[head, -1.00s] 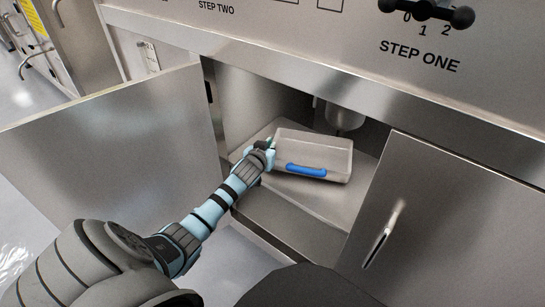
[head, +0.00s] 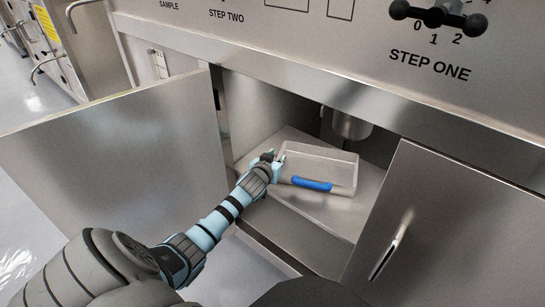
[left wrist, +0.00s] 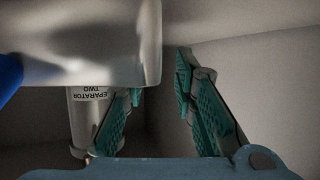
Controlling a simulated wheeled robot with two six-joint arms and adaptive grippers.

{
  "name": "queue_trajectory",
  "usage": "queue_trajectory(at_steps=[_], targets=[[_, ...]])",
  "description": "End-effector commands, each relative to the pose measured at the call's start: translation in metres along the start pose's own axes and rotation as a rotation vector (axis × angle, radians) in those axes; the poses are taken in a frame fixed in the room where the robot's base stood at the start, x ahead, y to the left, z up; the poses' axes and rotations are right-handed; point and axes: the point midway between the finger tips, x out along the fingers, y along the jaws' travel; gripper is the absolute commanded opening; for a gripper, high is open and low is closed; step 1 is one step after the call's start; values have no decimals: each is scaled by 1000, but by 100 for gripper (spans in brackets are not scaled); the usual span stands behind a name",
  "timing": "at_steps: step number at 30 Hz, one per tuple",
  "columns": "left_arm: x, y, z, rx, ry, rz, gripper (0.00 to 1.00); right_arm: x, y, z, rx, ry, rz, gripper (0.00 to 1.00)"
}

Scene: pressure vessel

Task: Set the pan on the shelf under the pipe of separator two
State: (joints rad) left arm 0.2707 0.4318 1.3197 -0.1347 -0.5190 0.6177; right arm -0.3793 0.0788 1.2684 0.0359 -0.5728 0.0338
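The pan (head: 318,163) is a shallow metal tray with a blue handle (head: 312,184) on its front side. It appears to rest on the shelf (head: 325,211) inside the open cabinet. The pipe (head: 350,124) hangs above the pan's back right part; its label reads "separator two", upside down, in the left wrist view (left wrist: 88,112). My left gripper (head: 276,160) is at the pan's left edge with its fingers apart. In the left wrist view the pan (left wrist: 115,40) hides part of one finger, and a gap shows between the fingers (left wrist: 160,92). My right gripper is out of view.
Open cabinet doors stand on the left (head: 120,155) and the right (head: 440,235) of the opening. The counter's front edge (head: 300,85) overhangs the shelf. Bare shelf shows in front of the pan.

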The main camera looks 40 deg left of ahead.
Motion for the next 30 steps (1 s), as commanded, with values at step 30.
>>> queue_trajectory(at_steps=[30], targets=[[-124, -18, 158, 141, -302, -5, 25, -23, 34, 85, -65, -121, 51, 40]])
